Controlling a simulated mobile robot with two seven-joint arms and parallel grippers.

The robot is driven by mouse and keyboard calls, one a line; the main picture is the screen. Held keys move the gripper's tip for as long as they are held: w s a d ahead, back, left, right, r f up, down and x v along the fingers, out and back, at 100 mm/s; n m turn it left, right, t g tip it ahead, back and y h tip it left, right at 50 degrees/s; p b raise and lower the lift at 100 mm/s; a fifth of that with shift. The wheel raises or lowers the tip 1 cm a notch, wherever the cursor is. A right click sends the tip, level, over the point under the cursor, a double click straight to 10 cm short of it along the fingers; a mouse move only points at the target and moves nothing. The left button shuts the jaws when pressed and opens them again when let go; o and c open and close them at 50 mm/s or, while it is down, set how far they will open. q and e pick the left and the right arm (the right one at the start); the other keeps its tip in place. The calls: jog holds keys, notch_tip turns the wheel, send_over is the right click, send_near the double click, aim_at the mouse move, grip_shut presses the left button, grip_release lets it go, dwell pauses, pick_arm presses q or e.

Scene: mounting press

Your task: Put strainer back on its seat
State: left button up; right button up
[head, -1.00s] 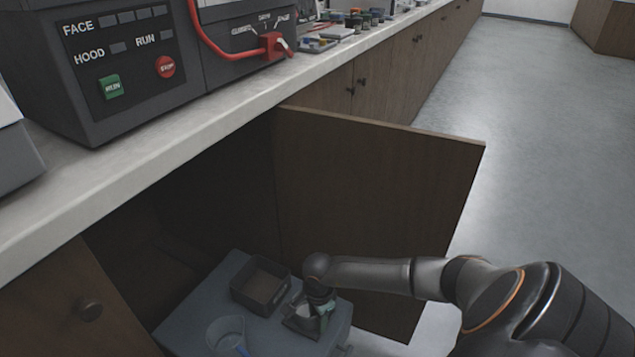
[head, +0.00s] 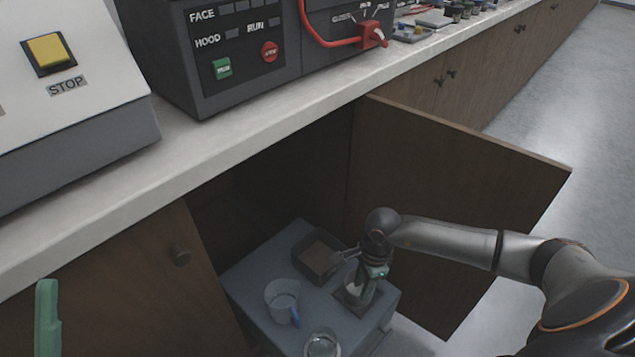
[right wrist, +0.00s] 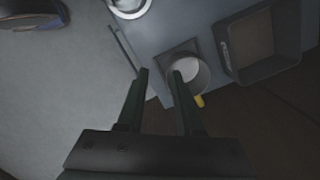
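A small round cup (head: 353,284) with a pale inside, which looks like the strainer, stands in a dark square frame (head: 374,302), likely its seat, on the grey box. The right wrist view shows the cup (right wrist: 191,73) with a yellow tab on one side. Whether it is fully seated I cannot tell. My right gripper (head: 371,283) is right over and beside the cup. In the right wrist view its fingers (right wrist: 161,74) are apart; one overlaps the cup's near wall, the other is outside it. Contact is unclear. One green finger of my left gripper (head: 47,318) shows at lower left.
The grey box (head: 255,268) stands in the open cabinet. On it are a dark bin (head: 309,264) with brown contents, a clear jug (head: 281,296) with a blue handle, and a round pale-rimmed vessel (head: 322,345). The open door (head: 450,190) stands behind my right arm; the counter (head: 215,152) overhangs.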

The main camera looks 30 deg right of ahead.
jog(key=s+a+r+m+y, duration=0.1)
jog(key=s+a+r+y, duration=0.15)
jog(key=a, duration=0.45)
jog(key=s+a+r+m+y, duration=0.1)
jog(key=s+a+r+y, duration=0.15)
jog(key=a, duration=0.45)
jog(key=s+a+r+m+y, duration=0.1)
jog(key=a+r+y, duration=0.1)
jog(key=a+y, duration=0.35)
jog(key=s+a+r+m+y, duration=0.3)
jog(key=a+r+m+y, duration=0.1)
jog(key=a+r, duration=0.65)
notch_tip(320, 180, up, 18)
jog(key=d+m+t+y, duration=0.2)
jog(key=m+t+y, duration=0.5)
jog(key=m, duration=0.5)
jog(key=w+d+r+m+t+h, duration=0.1)
jog(key=d+r+m+t+h, duration=0.3)
jog(key=m+t, duration=0.3)
jog(key=w+d+r+m+t+h, duration=0.1)
jog(key=d+r+m+t+h, duration=0.2)
jog(key=m+t, duration=0.5)
jog(key=d+r+m, duration=0.1)
jog(key=d+m, duration=0.1)
jog(key=m, duration=0.3)
jog(key=shift+w+h, duration=0.3)
jog(key=shift+h, duration=0.05)
jog(key=shift+f, duration=0.1)
